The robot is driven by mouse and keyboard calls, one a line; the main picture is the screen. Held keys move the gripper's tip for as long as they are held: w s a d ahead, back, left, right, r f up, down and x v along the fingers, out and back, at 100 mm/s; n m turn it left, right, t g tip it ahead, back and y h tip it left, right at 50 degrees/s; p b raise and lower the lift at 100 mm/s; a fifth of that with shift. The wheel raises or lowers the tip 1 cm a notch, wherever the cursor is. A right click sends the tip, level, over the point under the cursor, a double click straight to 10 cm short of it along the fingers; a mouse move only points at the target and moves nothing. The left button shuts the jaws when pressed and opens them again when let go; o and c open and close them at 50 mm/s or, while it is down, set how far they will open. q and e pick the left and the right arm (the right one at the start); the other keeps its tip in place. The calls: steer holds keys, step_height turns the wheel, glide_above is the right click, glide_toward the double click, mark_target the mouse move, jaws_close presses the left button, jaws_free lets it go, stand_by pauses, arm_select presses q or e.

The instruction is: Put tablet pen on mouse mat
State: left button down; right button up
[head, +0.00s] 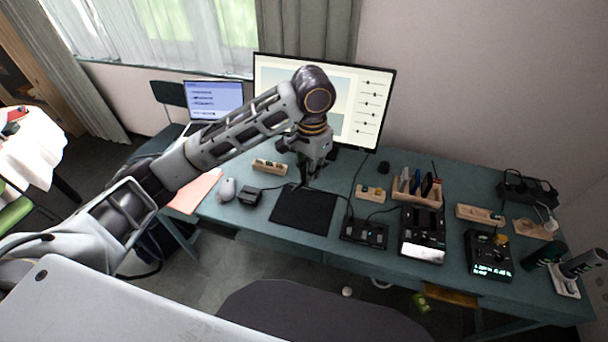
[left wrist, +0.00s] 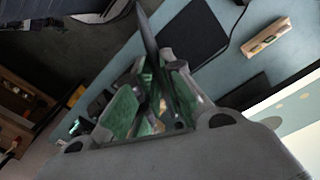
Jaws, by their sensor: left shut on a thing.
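The black square mouse mat (head: 303,210) lies flat near the front edge of the teal desk. It also shows in the left wrist view (left wrist: 194,32). My left gripper (head: 310,176) is over the back edge of the mat in the head view, pointing down. It is shut on a dark, thin tablet pen (left wrist: 148,38), which sticks out from between the green-padded fingers in the left wrist view. There the pen's far end lies beside the mat's outline; I cannot tell how high it is. In the head view the pen is hard to make out. My right gripper is not in view.
A white mouse (head: 227,189) and a small dark box (head: 249,196) are left of the mat. A control pad (head: 364,232) is close on its right. A wooden holder (head: 269,167) and a large monitor (head: 375,100) stand behind. Cables run beside the mat.

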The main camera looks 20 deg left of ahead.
arm_select(q)
steer(key=d+r+m, duration=0.2)
steer(key=d+r, duration=0.2)
steer(key=r, duration=0.2)
steer(key=shift+s+d+r, duration=0.15)
steer(key=shift+d+r, duration=0.05)
stand_by(0.4)
